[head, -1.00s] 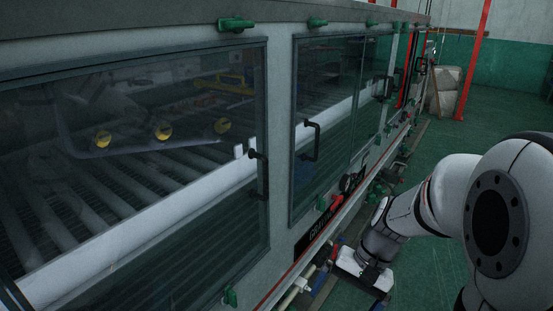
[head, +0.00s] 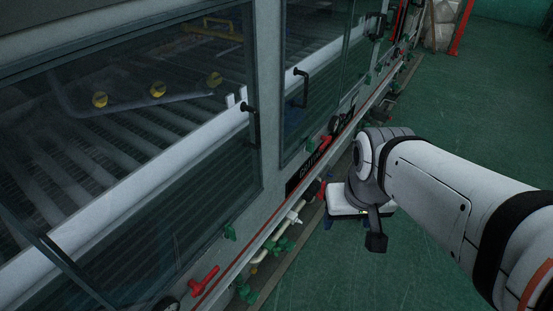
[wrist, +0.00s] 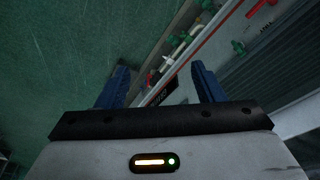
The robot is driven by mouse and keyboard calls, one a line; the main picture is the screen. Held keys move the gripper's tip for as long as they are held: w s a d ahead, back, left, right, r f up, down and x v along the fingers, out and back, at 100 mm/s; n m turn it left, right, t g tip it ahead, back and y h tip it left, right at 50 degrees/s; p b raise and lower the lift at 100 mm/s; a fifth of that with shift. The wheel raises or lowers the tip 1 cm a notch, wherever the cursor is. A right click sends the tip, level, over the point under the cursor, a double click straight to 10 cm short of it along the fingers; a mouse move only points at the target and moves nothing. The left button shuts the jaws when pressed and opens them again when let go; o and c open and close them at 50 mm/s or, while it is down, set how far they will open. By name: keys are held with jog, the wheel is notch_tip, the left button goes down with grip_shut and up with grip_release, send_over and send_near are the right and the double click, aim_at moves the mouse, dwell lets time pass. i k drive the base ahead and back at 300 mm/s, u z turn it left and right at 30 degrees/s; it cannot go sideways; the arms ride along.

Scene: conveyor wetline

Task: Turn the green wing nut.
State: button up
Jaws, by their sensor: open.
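Several green fittings show, and I cannot tell which one is the task's wing nut. One small green wing nut (head: 230,232) sits on the machine's pale frame below the window corner; one on the frame also shows in the wrist view (wrist: 239,47). Green valve handles (head: 283,244) sit lower, along the pipe under the machine's edge. My gripper (wrist: 160,75) is open and empty, its two blue fingers apart. In the head view it hangs over the green floor, right of the machine and apart from the green parts; its fingers are mostly hidden there.
Red handles (head: 203,280) stick out along the machine's lower side, near the pale pipe (head: 262,252). Glass doors with black handles (head: 252,122) line the machine. The green floor (head: 470,110) to the right is open.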

aim_at(275, 250)
jog(key=k, duration=1.25)
jog(key=u, duration=0.45)
jog(key=i, duration=1.75)
jog(key=z, duration=0.45)
